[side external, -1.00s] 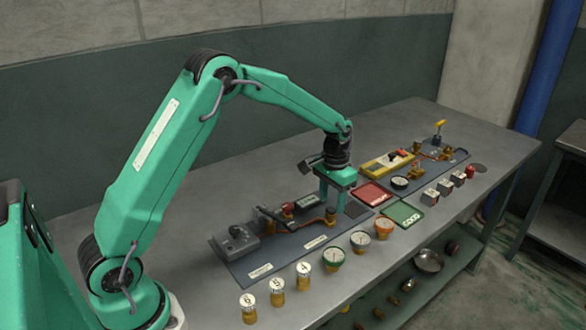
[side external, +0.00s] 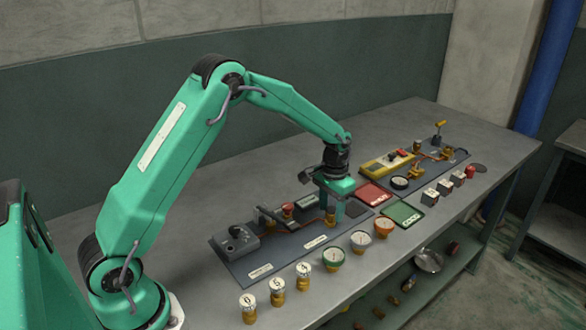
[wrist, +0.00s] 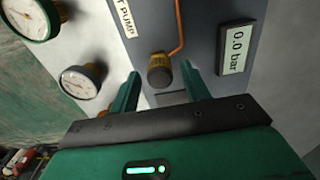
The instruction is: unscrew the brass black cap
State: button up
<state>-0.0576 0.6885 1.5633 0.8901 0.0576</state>
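The brass cap with a dark, ridged top (wrist: 160,72) stands at the end of a copper pipe (wrist: 178,30) on the dark grey panel. In the wrist view it sits just beyond and between the tips of my gripper (wrist: 160,76). The two green fingers are apart, one on each side, and hold nothing. In the side view my gripper (side external: 331,208) points down over the panel's right part, and the cap (side external: 331,219) shows low between the fingers. I cannot tell the exact height gap.
A display reading 0.0 bar (wrist: 237,48) stands right of the cap. Gauges (side external: 361,241) and brass pieces (side external: 304,277) line the bench front. A grey pump (side external: 237,243) is on the panel's left. Red (side external: 374,194) and green (side external: 402,214) trays lie to the right.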

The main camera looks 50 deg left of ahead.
jog(key=c, duration=0.8)
